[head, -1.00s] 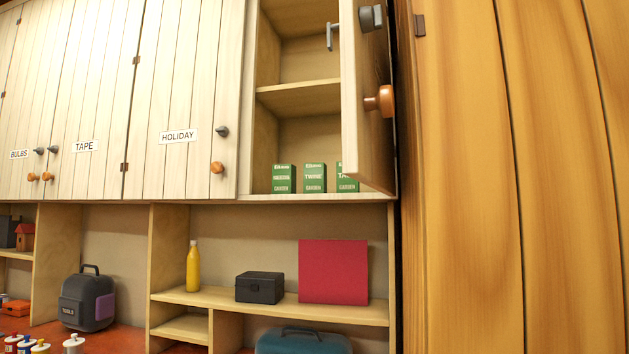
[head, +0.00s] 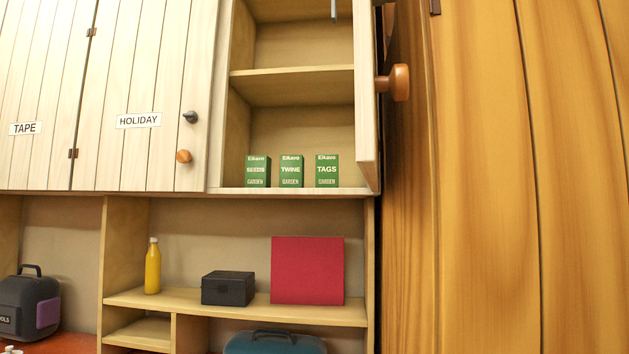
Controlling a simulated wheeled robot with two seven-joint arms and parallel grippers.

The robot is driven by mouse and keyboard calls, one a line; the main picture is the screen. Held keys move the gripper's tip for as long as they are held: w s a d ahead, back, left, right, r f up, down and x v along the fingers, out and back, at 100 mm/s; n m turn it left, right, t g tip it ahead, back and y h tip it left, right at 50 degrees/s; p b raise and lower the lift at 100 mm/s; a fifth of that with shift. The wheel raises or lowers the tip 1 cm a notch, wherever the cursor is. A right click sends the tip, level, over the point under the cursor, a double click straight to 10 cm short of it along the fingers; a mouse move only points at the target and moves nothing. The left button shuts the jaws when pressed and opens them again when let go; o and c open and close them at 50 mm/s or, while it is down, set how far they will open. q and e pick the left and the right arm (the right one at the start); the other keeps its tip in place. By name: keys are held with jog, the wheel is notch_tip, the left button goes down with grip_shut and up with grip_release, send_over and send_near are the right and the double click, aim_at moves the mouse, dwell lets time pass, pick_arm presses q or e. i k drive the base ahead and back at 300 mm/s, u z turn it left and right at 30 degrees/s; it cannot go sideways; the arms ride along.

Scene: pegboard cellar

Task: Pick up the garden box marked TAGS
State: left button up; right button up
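The garden box marked TAGS (head: 327,171) is a small green box with white lettering. It stands upright on the bottom shelf of the open wall cabinet, at the right end of a row of three. The green TWINE box (head: 291,172) stands to its left, with a small gap. A third green box (head: 258,172), its middle word hard to read, stands at the left end. The cabinet door (head: 366,100) is swung open on the right and leaves the TAGS box in full view. Neither of my grippers is in view.
A round wooden knob (head: 396,83) sticks out from the open door. A tall wooden panel (head: 480,200) fills the right side. Below the cabinet, a shelf holds a yellow bottle (head: 153,266), a black box (head: 228,288) and a red panel (head: 307,270). The closed HOLIDAY door (head: 140,80) is on the left.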

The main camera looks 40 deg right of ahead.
aim_at(326, 166)
jog(key=z, duration=1.4)
